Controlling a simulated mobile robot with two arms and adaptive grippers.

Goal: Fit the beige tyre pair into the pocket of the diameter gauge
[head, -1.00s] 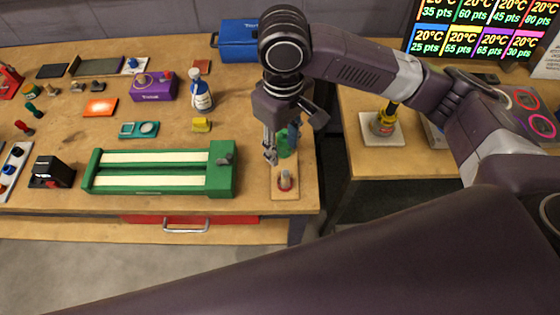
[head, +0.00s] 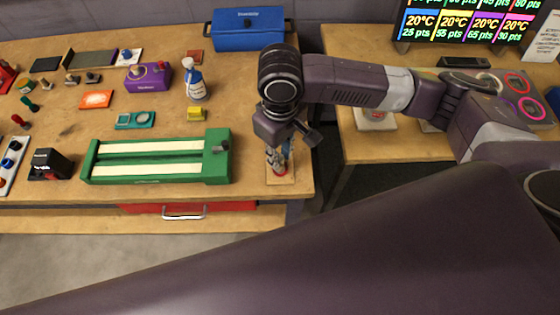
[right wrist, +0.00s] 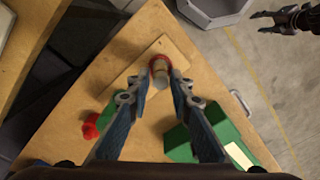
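A small beige cylinder with a red ring (right wrist: 160,65), which looks like the beige tyre pair, stands on a light wooden plate (right wrist: 122,82). In the head view the plate (head: 284,180) lies at the table's right front corner. My right gripper (head: 275,162) is above it, pointing down. In the right wrist view its fingertips (right wrist: 163,76) are apart, one on each side of the cylinder; contact is not clear. My left gripper (right wrist: 264,22) shows at the upper right there, fingers apart and empty. The diameter gauge is not certain; a teal plate with recesses (head: 135,120) may be it.
A green track block with two cream strips (head: 206,171) lies left of my right gripper. Behind it stand a yellow block (head: 196,114), a white-blue bottle (head: 195,82) and a blue box (head: 248,32). A green and red thing (right wrist: 92,125) is near my right gripper.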

